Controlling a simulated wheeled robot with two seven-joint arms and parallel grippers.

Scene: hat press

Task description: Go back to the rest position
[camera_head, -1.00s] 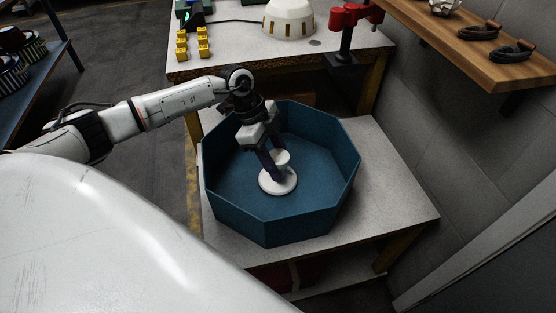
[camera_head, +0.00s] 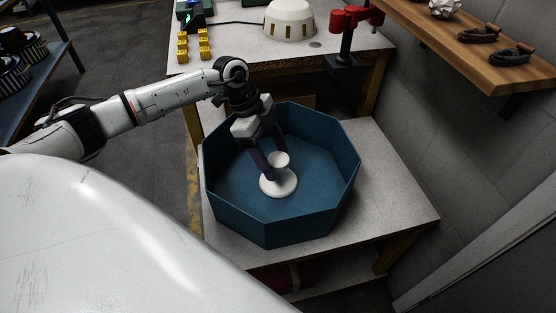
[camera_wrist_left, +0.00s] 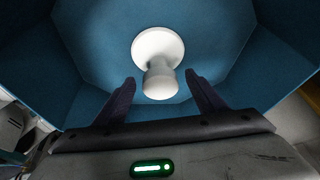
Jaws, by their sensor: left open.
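My left gripper (camera_head: 273,172) reaches down into a blue eight-sided bin (camera_head: 325,172) in the head view. Its two dark fingers are apart. A white piece (camera_head: 281,184) with a round flat base and a narrower upright part stands on the bin floor, close to the fingertips. In the left wrist view the open fingers (camera_wrist_left: 161,80) frame the upper end of the white piece (camera_wrist_left: 158,50), with a gap on each side. My right gripper is not in view.
The bin stands on a low grey table (camera_head: 400,200). A higher bench (camera_head: 235,55) behind holds a white dome (camera_head: 290,20), yellow blocks (camera_head: 182,46) and a red clamp-like device (camera_head: 350,18). A wooden shelf (camera_head: 480,55) hangs at the right.

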